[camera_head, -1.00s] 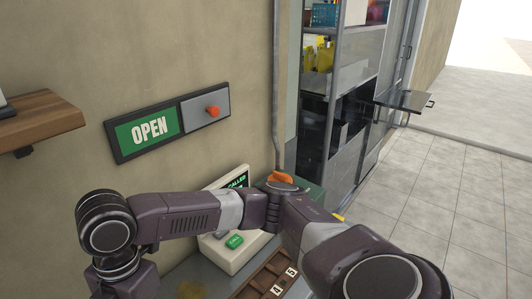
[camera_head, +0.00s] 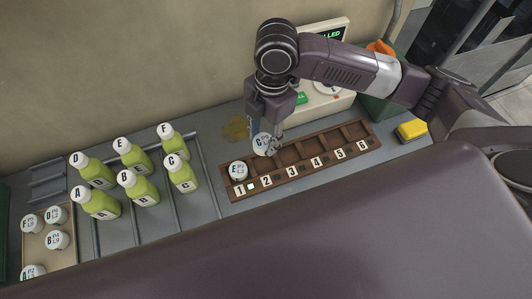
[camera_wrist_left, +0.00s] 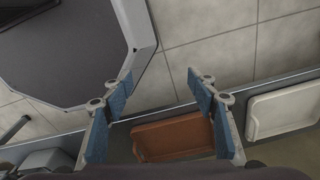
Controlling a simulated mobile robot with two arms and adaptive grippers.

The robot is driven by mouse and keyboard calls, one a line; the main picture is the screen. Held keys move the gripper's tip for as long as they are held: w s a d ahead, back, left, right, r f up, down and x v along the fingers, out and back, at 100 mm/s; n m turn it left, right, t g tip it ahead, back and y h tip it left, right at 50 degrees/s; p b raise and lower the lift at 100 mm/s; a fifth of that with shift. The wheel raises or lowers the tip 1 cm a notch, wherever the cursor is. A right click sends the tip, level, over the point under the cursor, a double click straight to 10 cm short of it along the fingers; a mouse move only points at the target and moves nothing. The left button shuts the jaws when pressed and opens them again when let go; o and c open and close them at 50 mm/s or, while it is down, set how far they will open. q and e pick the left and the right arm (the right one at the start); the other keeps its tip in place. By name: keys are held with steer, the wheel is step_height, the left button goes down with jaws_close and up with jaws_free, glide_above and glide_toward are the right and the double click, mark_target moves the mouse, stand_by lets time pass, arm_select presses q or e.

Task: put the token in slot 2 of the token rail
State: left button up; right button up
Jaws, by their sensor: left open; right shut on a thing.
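The token rail (camera_head: 222,183) is a brown wooden strip with slots numbered 1 to 6 in the head view. A round white token marked E (camera_head: 238,170) sits in slot 1. My right gripper (camera_head: 268,142) points down at the rail's back edge around slot 2, shut on a white token (camera_head: 262,144) whose letter looks like C or G. Whether this token touches the rail I cannot tell. Slots 3 to 6 look empty. My left gripper (camera_wrist_left: 163,98) shows in the left wrist view, open and empty, above a brown tray (camera_wrist_left: 172,137).
Several green juice bottles (camera_head: 141,189) with lettered caps stand left of the rail. Several white tokens (camera_head: 56,240) lie in a tan tray (camera_head: 36,253) at the far left. A caller box (camera_head: 322,100) stands behind the rail, a yellow sponge (camera_head: 411,130) to its right.

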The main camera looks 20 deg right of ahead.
step_height(320, 180, down, 6)
steer(key=shift+d+r, duration=0.15)
steer(key=shift+f, duration=0.55)
step_height(320, 180, down, 4)
steer(key=shift+f+p, duration=0.1)
steer(key=shift+p, duration=0.3)
arm_select(q)
steer(key=shift+d+r, duration=0.5)
steer(key=shift+d, duration=0.15)
steer(key=shift+a, duration=0.1)
arm_select(e)
steer(key=shift+f, duration=0.1)
steer(key=o, duration=1.1)
